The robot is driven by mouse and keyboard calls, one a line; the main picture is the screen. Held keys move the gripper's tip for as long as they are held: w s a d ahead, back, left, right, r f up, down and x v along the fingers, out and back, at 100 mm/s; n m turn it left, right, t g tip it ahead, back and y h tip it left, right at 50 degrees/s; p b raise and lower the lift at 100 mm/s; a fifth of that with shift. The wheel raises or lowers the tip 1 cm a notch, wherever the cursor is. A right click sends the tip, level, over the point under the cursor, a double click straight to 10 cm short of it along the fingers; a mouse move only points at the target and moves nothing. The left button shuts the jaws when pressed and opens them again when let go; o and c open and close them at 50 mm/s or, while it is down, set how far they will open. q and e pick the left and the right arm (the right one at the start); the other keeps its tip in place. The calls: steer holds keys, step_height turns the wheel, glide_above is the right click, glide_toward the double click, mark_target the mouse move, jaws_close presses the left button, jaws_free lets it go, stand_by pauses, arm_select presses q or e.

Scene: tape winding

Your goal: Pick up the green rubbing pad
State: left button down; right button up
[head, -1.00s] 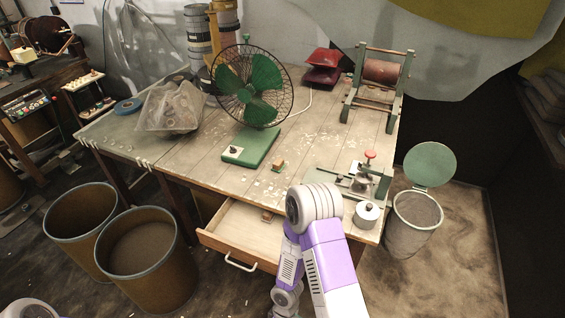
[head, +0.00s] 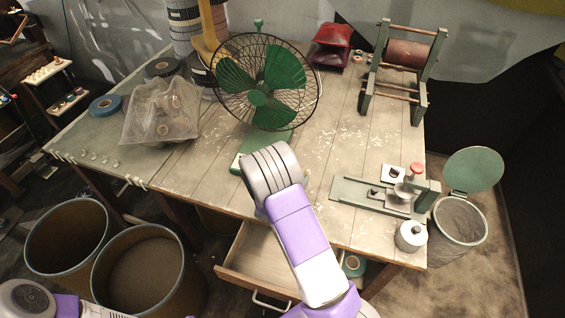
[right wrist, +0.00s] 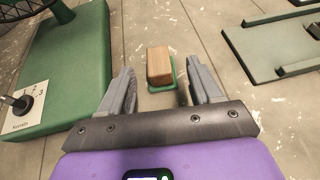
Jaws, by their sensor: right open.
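The green rubbing pad (right wrist: 172,87) is a small wooden block on a green base, lying on the worn wooden table. It shows in the right wrist view just ahead of my right gripper (right wrist: 159,70). The gripper is open, with one finger to each side of the pad's near end and nothing held. My left gripper is not in view.
The green fan (head: 266,90) stands just left of the pad, its base (right wrist: 68,75) close to my gripper. A green metal fixture (head: 360,193) is to the right. An open drawer (head: 246,262) juts out below the table's front edge (head: 205,203). Bare planks lie between.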

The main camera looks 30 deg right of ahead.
steer(key=shift+w+d, duration=0.1)
steer(key=shift+w, duration=0.3)
steer(key=shift+w+d+f, duration=0.1)
steer(key=shift+w+d, duration=0.15)
steer(key=shift+w+d+f+b, duration=0.2)
steer(key=shift+d+f+b, duration=0.15)
steer(key=shift+d, duration=0.35)
steer(key=x, duration=0.2)
steer(key=b+x, duration=0.1)
steer(key=x, duration=0.1)
steer(key=shift+d+f, duration=0.25)
steer(key=shift+f, duration=0.25)
steer(key=shift+w, duration=0.1)
steer(key=c, duration=0.9)
